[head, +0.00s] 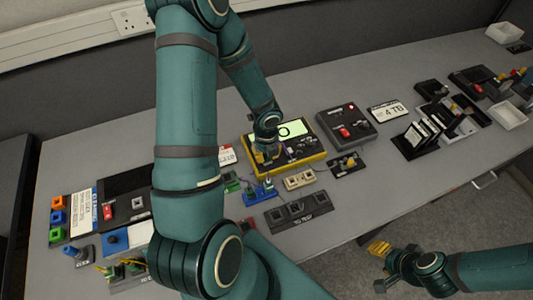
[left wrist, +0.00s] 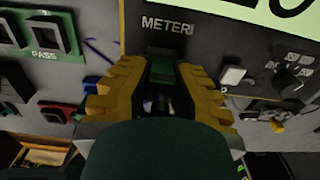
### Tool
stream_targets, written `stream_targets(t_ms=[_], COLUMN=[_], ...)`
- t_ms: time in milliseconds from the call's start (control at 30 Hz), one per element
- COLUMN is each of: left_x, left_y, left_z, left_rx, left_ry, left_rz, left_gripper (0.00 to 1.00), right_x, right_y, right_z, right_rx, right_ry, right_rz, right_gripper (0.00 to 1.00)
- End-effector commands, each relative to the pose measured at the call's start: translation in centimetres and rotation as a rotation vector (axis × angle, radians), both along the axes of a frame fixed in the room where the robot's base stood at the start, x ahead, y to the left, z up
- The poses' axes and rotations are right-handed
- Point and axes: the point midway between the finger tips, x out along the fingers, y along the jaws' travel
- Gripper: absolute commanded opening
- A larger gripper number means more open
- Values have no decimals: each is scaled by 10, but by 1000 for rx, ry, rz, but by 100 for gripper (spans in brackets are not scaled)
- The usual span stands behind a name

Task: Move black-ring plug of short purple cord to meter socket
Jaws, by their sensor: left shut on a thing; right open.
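The meter, a yellow-edged box (head: 300,166) with a pale screen, stands mid-table. Its "METER" label (left wrist: 166,25) is near the top of the left wrist view, just beyond my fingertips. My left gripper (head: 267,155) is over the left part of the box. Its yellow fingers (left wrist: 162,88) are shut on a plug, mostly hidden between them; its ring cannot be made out. A dark and green piece shows at the fingertips, below the label; whether the plug is seated cannot be told. A purple cord (left wrist: 102,50) shows to the left. My right gripper (head: 380,250) is open, empty, off the table's front edge.
A dark socket block (head: 300,214) lies in front of the meter, with small green, blue and beige blocks nearby. A grey box with a red switch (head: 346,128) stands right of the meter. Card racks (head: 425,135) are farther right. My left arm hides part of the table.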

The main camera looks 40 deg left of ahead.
Motion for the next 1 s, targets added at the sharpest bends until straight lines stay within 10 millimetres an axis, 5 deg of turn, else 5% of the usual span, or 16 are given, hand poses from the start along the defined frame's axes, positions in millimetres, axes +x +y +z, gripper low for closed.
stream_targets(t_ms=[767, 800, 833, 1000], left_x=[0, 0, 0, 0], left_y=[0, 0, 0, 0], left_z=[-2, -1, -1, -1], left_rx=[0, 0, 0, 0], left_ry=[0, 0, 0, 0], left_rz=[0, 0, 0, 0], left_gripper=[0, 35, 46, 46], right_x=[0, 0, 0, 0], right_y=[0, 0, 0, 0], right_z=[0, 1, 1, 1], right_rx=[0, 0, 0, 0], right_ry=[0, 0, 0, 0], right_rz=[0, 0, 0, 0], right_gripper=[47, 47, 47, 47])
